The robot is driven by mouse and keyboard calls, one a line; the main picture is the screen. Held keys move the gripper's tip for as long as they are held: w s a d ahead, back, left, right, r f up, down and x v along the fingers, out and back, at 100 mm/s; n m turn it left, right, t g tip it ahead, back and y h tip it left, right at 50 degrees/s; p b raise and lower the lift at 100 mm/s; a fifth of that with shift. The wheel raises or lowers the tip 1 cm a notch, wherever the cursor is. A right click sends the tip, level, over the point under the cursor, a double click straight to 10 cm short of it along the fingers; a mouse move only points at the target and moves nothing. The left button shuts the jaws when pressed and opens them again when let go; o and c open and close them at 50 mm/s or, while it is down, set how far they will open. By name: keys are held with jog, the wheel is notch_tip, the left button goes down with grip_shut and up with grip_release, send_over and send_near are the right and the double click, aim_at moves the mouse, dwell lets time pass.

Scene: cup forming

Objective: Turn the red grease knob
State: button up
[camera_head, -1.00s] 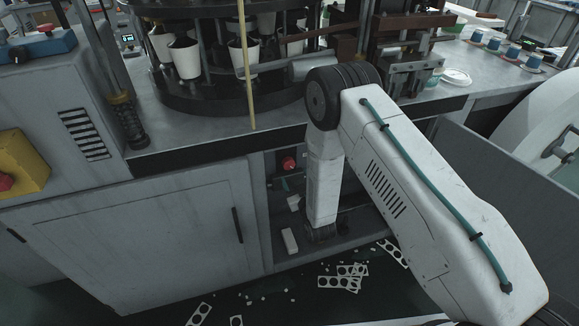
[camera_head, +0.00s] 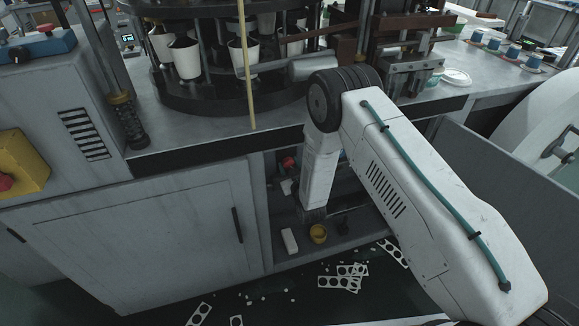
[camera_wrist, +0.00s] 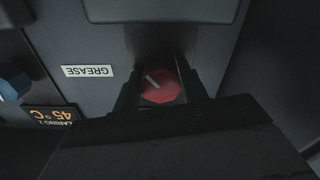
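The red grease knob (camera_wrist: 161,86) has a white pointer line and sits on a dark panel in the wrist view. A "GREASE" label (camera_wrist: 88,71), upside down in this view, is to its left. My gripper (camera_wrist: 160,78) has its dark fingers parted, one on each side of the knob. The gaps are narrow, and I cannot tell whether either finger touches it. In the head view the red knob (camera_head: 289,161) shows inside the open cabinet bay, partly covered, with my arm in front and to the right.
A yellow cup (camera_head: 318,233) and a white block (camera_head: 290,241) stand in the bay. The grey counter (camera_head: 210,128) overhangs it. Punched scraps (camera_head: 341,282) litter the floor.

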jog(key=shift+m, duration=0.4)
jog(key=m, duration=0.3)
jog(key=shift+a+m, duration=0.1)
jog(key=shift+m, duration=2)
jog(key=o, duration=1)
jog(key=shift+s, duration=0.1)
jog(key=v, duration=0.7)
jog(key=shift+s, duration=0.35)
